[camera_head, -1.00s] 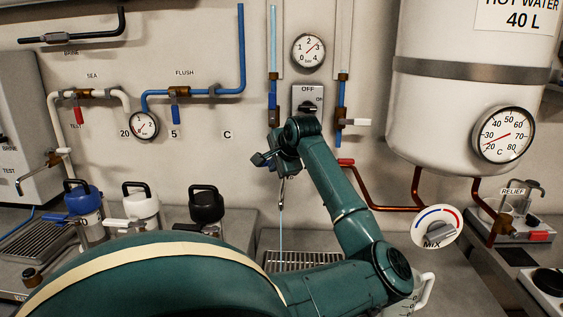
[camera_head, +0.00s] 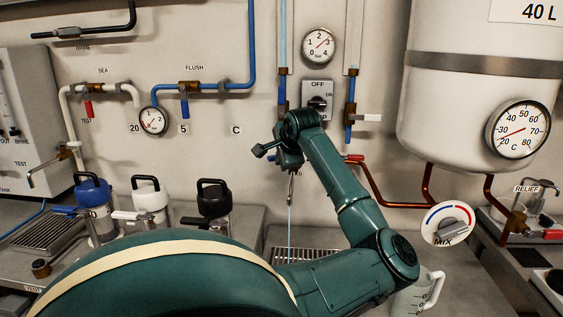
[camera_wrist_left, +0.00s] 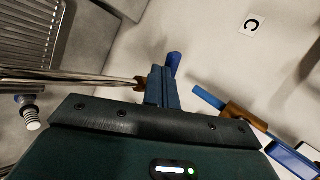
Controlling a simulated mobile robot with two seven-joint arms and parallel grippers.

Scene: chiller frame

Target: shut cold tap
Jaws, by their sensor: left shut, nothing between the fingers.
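My left gripper (camera_head: 283,160) is at the wall by the cold tap, mostly hidden behind its own wrist in the head view. In the left wrist view its dark blue fingers (camera_wrist_left: 163,88) are shut and empty. A blue lever (camera_wrist_left: 174,63), likely the cold tap's, shows right beside the fingertips; I cannot tell whether they touch. The chrome spout (camera_wrist_left: 70,78) runs in from the left there. In the head view the spout (camera_head: 291,186) hangs below my wrist, and a thin water stream (camera_head: 290,225) falls from it. My right gripper is not in view.
A drip grate (camera_head: 311,255) lies below the stream. A red lever (camera_head: 354,158) and copper pipes (camera_head: 390,203) are right of my wrist, with the MIX dial (camera_head: 447,223) beyond. A white jug (camera_head: 431,290) stands at the lower right. Several lidded canisters (camera_head: 150,198) stand at left.

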